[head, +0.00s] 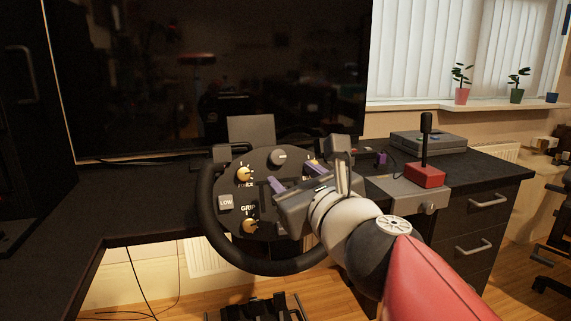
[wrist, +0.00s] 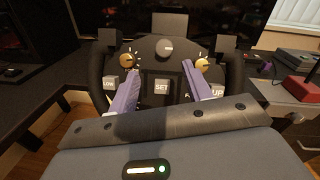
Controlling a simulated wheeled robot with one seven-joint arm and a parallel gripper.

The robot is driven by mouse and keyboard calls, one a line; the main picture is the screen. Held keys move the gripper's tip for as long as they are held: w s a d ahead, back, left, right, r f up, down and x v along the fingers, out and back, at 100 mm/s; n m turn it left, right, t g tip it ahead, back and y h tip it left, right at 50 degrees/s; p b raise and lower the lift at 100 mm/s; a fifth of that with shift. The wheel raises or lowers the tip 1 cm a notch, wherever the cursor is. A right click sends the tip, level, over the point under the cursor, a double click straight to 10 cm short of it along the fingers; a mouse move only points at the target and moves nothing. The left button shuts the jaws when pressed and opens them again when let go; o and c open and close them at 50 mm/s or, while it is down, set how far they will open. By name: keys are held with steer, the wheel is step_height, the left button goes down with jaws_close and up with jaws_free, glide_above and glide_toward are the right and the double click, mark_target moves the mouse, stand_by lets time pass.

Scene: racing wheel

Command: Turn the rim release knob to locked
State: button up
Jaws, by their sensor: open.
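The racing wheel (head: 207,215) has a dark faceplate with several knobs. A grey knob (head: 279,156) sits at its top centre; it also shows in the wrist view (wrist: 165,47), just beyond my fingertips. Gold knobs sit at the upper left (head: 245,173), lower left (head: 250,226) and, in the wrist view, upper right (wrist: 202,64). I cannot read which is the rim release knob. My gripper (head: 295,174) is open and empty, its purple fingers spread in front of the faceplate. In the wrist view, my fingers (wrist: 162,68) lie either side of the SET button (wrist: 162,87).
A large dark screen (head: 210,70) stands behind the wheel. A red-based joystick (head: 425,175) and a grey box (head: 428,141) are on the desk (head: 490,172) at right. Pedals (head: 262,308) stand on the floor below. Potted plants (head: 461,90) line the windowsill.

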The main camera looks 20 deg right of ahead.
mark_target(279, 158)
steer(key=shift+m, duration=0.5)
steer(key=w+b, duration=0.1)
steer(key=w, duration=0.3)
steer(key=w+b, duration=0.1)
steer(key=w, duration=0.2)
steer(key=shift+w+r, duration=0.2)
steer(key=shift+w, duration=0.2)
steer(key=shift+c, duration=0.2)
steer(key=c, duration=0.9)
